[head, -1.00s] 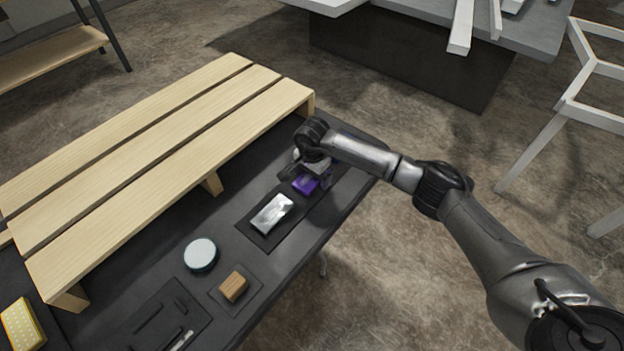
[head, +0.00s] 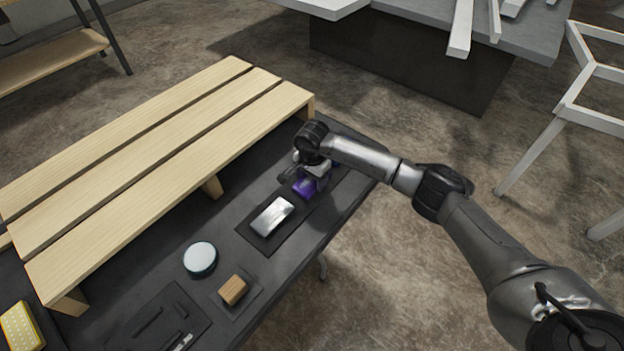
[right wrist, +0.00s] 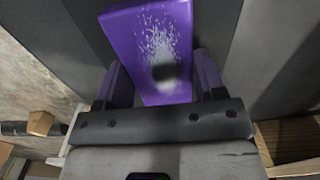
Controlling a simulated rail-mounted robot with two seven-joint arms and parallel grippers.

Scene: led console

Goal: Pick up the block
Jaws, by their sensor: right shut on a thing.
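A purple block (head: 305,187) is at the far right end of the dark table (head: 318,239), beyond a silver block. In the right wrist view the purple block (right wrist: 150,50) shows a pale speckled patch and a dark spot on its face. My right gripper (head: 308,182) is shut on this block, with one finger on each side of it. In the right wrist view the fingers of my right gripper (right wrist: 162,84) flank the block's near end. I cannot tell whether the block touches the table. My left gripper is not in view.
A slatted wooden riser (head: 165,165) stands along the back of the table, close to my right gripper. The silver block (head: 272,216), a round white-topped puck (head: 200,257), a small wooden block (head: 232,290) and a yellow block (head: 22,327) are on the table.

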